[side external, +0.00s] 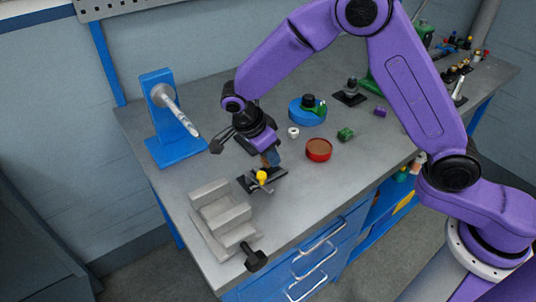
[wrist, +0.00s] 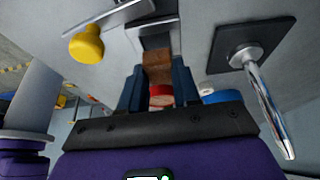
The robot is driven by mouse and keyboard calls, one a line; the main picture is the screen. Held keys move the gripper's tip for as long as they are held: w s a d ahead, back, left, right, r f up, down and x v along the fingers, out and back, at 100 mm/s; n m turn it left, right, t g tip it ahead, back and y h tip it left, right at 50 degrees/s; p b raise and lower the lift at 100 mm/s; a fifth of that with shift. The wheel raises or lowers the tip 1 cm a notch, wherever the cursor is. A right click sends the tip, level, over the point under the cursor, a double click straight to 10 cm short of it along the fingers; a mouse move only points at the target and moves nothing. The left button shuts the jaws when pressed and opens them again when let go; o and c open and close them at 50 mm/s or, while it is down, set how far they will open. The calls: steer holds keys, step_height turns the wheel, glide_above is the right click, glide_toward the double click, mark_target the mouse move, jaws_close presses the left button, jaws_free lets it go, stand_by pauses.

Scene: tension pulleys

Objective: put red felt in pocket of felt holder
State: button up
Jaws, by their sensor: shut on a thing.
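My gripper (wrist: 156,82) points down over the bench and is shut on a small reddish-brown block (wrist: 157,68), which looks like the red felt. In the side view my gripper (side external: 271,158) is just above and behind a dark plate with metal parts and a yellow knob (side external: 262,177), which seems to be the felt holder. In the wrist view the yellow knob (wrist: 86,46) is left of the fingers, and a dark slotted part (wrist: 156,35) lies just beyond the block. I cannot tell whether the block touches it. The pocket is not clearly visible.
A grey stepped block (side external: 222,212) stands near the front left. A blue stand with a metal rod (side external: 170,125) is behind it. A red round container (side external: 318,149), a green piece (side external: 345,134) and a blue round container (side external: 307,111) are to the right.

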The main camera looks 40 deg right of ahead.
steer(key=shift+f, duration=0.4)
steer(key=shift+f, duration=0.6)
steer(key=o, duration=0.9)
steer(key=shift+o, duration=0.2)
